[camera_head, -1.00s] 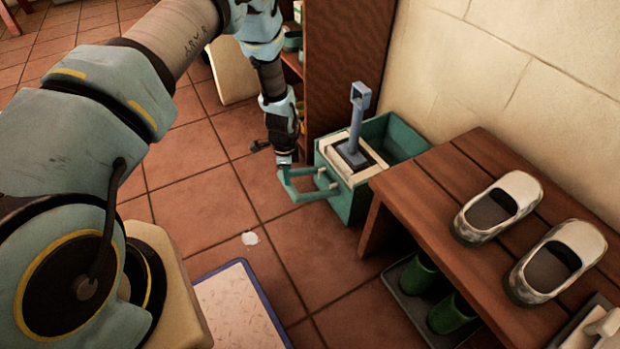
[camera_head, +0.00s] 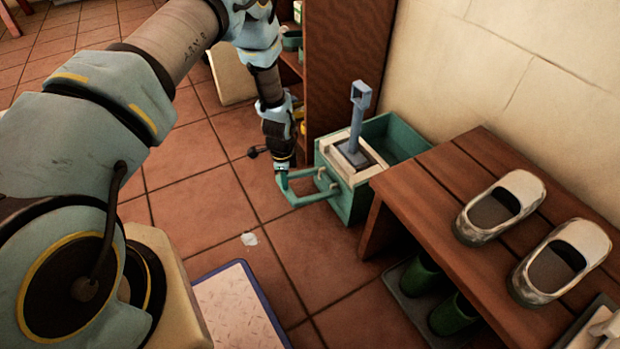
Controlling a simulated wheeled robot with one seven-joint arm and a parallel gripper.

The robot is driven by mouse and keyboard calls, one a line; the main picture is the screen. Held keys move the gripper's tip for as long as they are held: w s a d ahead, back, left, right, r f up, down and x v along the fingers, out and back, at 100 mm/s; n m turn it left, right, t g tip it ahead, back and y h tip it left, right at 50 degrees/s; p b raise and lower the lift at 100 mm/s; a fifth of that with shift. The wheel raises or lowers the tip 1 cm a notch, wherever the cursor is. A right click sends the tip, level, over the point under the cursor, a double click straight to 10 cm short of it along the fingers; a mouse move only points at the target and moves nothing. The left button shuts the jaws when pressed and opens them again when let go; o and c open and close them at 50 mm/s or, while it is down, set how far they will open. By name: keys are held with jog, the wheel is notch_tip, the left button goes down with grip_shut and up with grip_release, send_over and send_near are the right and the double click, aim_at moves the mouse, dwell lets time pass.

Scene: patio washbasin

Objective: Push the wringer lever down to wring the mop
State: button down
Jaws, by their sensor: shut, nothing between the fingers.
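The green mop bucket (camera_head: 352,203) stands on the tiles against the wooden bench. A pale wringer frame (camera_head: 333,160) sits on its top, with a blue-grey upright handle (camera_head: 357,125) rising from a dark block in it. The mop head is not clearly visible. The wringer lever (camera_head: 308,200), a teal U-shaped bar, sticks out from the bucket's front left side, low over the floor. My gripper (camera_head: 281,171) points down, shut, at the lever's outer left corner. It appears to touch the lever from above, though the fingertips are small and partly hidden.
The wooden bench (camera_head: 440,190) with pale shoes stands close on the right, with green boots (camera_head: 422,274) below it. A brown cabinet (camera_head: 345,60) stands behind the bucket. A blue-edged mat (camera_head: 238,305) lies in front. The tiles left of the lever are mostly clear.

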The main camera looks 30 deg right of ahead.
aim_at(283, 192)
jog(key=shift+f, duration=0.15)
jog(key=shift+a+f+b, duration=0.3)
jog(key=shift+f+b, duration=0.3)
jog(key=shift+f, duration=0.25)
jog(key=shift+a+f+b, duration=0.15)
jog(key=shift+f+b, duration=0.45)
jog(key=shift+f, duration=0.35)
jog(key=shift+f+b, duration=0.65)
jog(key=shift+f, duration=0.55)
dwell(0.8)
jog(key=shift+r, duration=0.1)
